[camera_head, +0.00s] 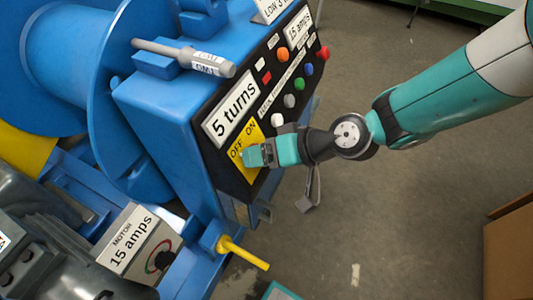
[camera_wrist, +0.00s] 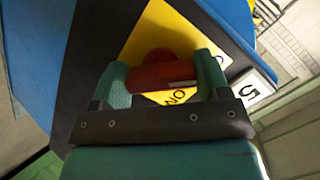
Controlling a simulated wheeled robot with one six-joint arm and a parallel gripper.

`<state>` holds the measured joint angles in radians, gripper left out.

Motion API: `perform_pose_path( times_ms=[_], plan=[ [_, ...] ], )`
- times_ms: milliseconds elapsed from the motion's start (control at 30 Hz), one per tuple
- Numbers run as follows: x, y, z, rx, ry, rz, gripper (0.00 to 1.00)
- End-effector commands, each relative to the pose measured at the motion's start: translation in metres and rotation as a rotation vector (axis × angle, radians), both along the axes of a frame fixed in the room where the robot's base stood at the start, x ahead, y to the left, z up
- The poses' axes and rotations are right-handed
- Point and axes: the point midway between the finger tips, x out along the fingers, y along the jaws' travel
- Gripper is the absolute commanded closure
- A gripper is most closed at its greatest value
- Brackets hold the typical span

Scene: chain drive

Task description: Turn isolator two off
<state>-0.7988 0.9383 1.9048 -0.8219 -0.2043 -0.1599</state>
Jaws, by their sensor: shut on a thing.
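A yellow plate (camera_head: 239,172) marked OFF and ON sits on the black panel face of the blue machine. The wrist view shows the yellow plate (camera_wrist: 180,33) with a red switch handle (camera_wrist: 160,76) on it. My gripper (camera_head: 248,156) is at the plate. In the wrist view my gripper (camera_wrist: 162,80) has one finger at each end of the red handle and is shut on it. The handle is hidden behind my gripper in the head view. No isolator number is legible, and I cannot tell the switch's exact setting.
A motor box (camera_head: 140,240) marked "15 amps" and a yellow peg (camera_head: 243,253) are below. The floor (camera_head: 380,230) to the right is mostly clear.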

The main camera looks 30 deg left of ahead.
Motion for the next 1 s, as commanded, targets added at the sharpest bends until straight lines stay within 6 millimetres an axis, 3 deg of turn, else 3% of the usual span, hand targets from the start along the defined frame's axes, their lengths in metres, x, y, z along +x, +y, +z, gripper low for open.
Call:
perform_pose_path(
  times_ms=[300, 333, 433, 1000],
  plan=[
    [-0.0002, 0.0005, -0.0007, 0.000, -0.005, 0.004, 0.55],
    [-0.0002, 0.0005, -0.0007, 0.000, -0.005, 0.004, 0.29],
    [-0.0001, 0.0004, -0.0006, 0.001, -0.004, 0.002, 0.06],
    [0.0038, -0.0069, 0.0060, 0.001, -0.003, -0.003, 0.05]
  ],
)
